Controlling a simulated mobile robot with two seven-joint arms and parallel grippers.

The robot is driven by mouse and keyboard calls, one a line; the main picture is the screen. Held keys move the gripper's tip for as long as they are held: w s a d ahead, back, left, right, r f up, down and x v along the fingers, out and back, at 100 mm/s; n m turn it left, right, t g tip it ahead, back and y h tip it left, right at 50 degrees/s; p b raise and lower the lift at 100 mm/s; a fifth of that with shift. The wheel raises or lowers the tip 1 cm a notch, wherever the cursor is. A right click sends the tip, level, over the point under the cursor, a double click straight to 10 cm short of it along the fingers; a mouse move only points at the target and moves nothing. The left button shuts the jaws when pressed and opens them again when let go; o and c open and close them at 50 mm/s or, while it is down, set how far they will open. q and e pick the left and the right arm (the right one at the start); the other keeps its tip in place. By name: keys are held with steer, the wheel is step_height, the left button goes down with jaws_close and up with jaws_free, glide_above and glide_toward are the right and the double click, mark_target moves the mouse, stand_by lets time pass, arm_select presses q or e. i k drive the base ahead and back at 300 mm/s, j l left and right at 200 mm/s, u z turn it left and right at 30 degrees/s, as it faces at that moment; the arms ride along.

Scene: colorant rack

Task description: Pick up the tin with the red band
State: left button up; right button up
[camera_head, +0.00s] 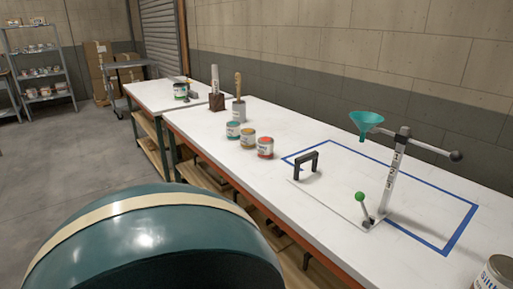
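Nothing hides the red-banded tin. Neither of my grippers is in view.
Right of the tins, blue tape (463,227) frames a stand with a teal funnel (366,123) and a green-knobbed lever (361,197). A black handle (306,165) stands close by. A larger tin (494,277) is at the bottom right. A grey pot with a brush (238,108) stands behind.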

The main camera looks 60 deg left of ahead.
mark_target(265, 143)
steer(key=u, duration=2.05)
steer(key=j+z, duration=0.1)
steer(key=z, duration=0.25)
steer(key=j+z, duration=0.1)
steer(key=z, duration=0.25)
steer(key=j+z, duration=0.15)
steer(key=z, duration=0.2)
steer(key=j+z, duration=0.3)
steer(key=j, duration=0.2)
steer(key=k+j+z, duration=0.1)
steer(key=j+z, duration=0.25)
steer(key=j, duration=0.15)
